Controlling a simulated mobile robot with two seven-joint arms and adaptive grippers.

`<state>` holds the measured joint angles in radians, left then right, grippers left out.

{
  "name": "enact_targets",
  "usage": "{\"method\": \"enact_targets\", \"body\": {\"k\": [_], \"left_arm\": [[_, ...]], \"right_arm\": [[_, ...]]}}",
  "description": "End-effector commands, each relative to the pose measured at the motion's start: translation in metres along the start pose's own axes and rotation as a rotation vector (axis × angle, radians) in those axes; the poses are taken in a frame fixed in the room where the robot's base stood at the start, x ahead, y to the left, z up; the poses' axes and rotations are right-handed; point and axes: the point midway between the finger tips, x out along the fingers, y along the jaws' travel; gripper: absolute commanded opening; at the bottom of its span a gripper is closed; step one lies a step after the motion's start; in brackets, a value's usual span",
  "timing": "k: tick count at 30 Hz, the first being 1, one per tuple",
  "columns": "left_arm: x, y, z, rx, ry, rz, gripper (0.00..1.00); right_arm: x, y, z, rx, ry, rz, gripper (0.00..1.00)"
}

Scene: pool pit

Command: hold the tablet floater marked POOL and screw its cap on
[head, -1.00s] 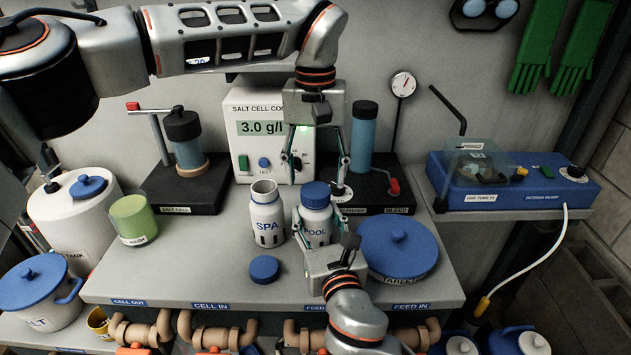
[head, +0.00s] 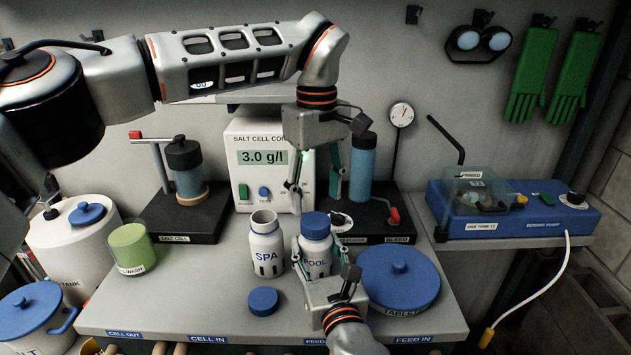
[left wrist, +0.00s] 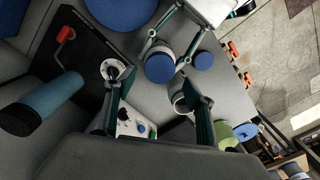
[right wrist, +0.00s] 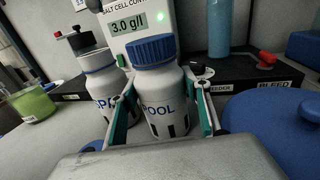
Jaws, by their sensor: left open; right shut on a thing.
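The white tablet floater marked POOL (head: 316,262) stands upright on the bench with a ribbed blue cap (head: 316,222) on its top; I cannot tell how tightly it sits. My right gripper (head: 315,250) is shut around the floater's body, a finger on each side, as the right wrist view shows on the floater (right wrist: 163,112). My left gripper (head: 314,188) is open and empty, pointing down above the cap. In the left wrist view the POOL cap (left wrist: 160,68) lies just beyond its spread fingers.
An uncapped SPA floater (head: 266,250) stands close left of POOL. A loose blue cap (head: 263,301) lies in front of it. A blue-lidded tablets tub (head: 398,280) is close right. The salt cell controller (head: 262,165) stands behind. The bench's front left is clear.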

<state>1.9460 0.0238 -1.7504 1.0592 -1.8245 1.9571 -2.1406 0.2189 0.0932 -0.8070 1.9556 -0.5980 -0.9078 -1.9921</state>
Motion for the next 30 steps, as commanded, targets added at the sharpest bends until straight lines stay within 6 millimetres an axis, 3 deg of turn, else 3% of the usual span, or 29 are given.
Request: {"method": "enact_targets", "body": {"k": [30], "left_arm": [[-0.015,0.001,0.001,-1.949,0.001,0.002,0.54]], "right_arm": [[0.000,0.000,0.000,0.000,0.000,0.000,0.00]]}}
